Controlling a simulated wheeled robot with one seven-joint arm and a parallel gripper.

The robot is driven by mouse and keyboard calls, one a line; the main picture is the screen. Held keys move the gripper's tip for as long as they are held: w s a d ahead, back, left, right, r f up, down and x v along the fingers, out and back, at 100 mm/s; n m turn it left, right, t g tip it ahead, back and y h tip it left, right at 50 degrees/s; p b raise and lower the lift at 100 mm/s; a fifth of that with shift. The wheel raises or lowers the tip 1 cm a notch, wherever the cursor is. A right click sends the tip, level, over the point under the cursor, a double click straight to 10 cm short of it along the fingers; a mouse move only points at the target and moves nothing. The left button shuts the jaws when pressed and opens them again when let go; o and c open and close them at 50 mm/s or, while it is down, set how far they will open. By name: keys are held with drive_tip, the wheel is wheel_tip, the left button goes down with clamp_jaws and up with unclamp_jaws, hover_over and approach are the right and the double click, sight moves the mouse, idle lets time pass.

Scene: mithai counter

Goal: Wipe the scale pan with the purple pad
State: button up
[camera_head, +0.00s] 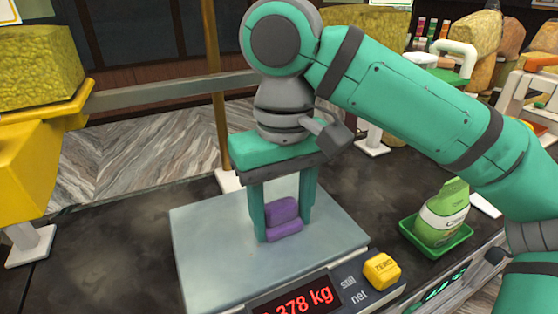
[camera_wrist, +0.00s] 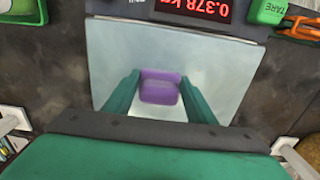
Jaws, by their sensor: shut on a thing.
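The scale pan (camera_head: 205,270) is a flat, light grey square plate on the dark counter. It also fills the middle of the wrist view (camera_wrist: 215,60). The purple pad (camera_head: 284,220) is between the fingertips of my gripper (camera_head: 283,225), which is shut on it and points down over the pan. In the wrist view the pad (camera_wrist: 160,88) sits between the two green fingers. The pad appears to be at the pan's surface, but I cannot tell whether it touches. The scale's red display (camera_head: 297,300) reads 0.378 kg in the wrist view.
A yellow block (camera_head: 382,270) marked ZERO sits at the scale's front right. A green and white packet (camera_head: 442,213) stands in a green tray (camera_head: 416,236) at the right. A brass-coloured post (camera_head: 215,90) rises behind the pan.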

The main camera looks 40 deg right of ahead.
sight(238, 250)
drive_tip(key=shift+w+a, duration=0.15)
drive_tip(key=shift+a, duration=1.1)
drive_tip(key=shift+w+a, duration=0.2)
drive_tip(key=shift+a, duration=0.65)
drive_tip(key=shift+w+a, duration=0.15)
drive_tip(key=shift+a, duration=0.65)
drive_tip(key=shift+w+a, duration=0.2)
drive_tip(key=shift+a, duration=0.65)
wheel_tip(238, 250, up, 8)
drive_tip(key=shift+d, duration=0.1)
